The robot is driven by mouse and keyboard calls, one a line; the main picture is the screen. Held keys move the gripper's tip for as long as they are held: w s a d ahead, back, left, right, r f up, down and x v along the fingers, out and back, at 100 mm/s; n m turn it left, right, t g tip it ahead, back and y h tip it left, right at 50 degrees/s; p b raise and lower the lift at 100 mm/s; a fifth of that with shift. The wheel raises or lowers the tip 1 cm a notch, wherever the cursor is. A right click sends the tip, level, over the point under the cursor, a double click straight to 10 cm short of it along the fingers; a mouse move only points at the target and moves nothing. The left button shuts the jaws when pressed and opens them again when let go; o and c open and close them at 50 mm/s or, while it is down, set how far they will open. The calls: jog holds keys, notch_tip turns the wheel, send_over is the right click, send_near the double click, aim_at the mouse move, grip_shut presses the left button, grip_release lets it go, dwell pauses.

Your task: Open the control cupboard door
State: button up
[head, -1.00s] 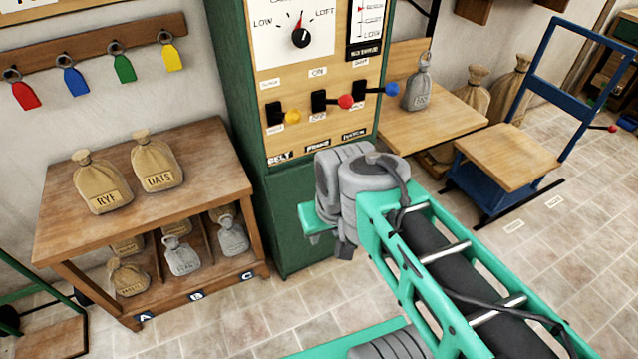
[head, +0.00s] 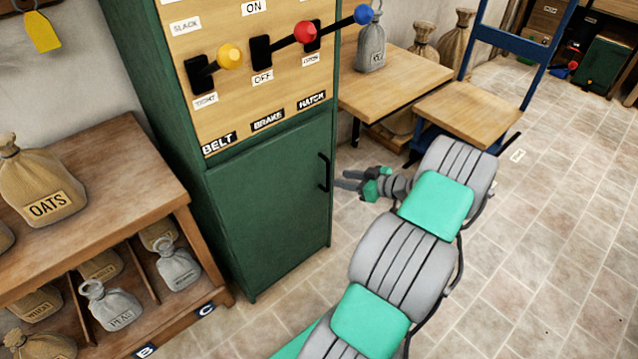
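The control cupboard (head: 265,205) is a green door below the wooden lever panel, and it is shut flush in its frame. Its black vertical bar handle (head: 324,172) is on the door's right edge. My gripper (head: 347,181) is just right of the handle in the picture, fingers pointing left towards it. The two grey fingers look spread with a gap between them and nothing held. I cannot tell whether the fingertips are touching the handle; they appear apart from it.
The panel above has yellow (head: 230,56), red (head: 305,32) and blue (head: 363,14) knobbed levers. A shelf table (head: 110,180) with sacks stands close on the left. A wooden table (head: 400,85) and blue trolley (head: 468,108) stand behind right.

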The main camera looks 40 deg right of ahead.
send_over(328, 189)
jog(key=f, duration=0.3)
jog(key=shift+w+d+b, duration=0.2)
jog(key=shift+w+b, duration=0.15)
jog(key=shift+c, duration=0.3)
grip_shut()
dwell(0.8)
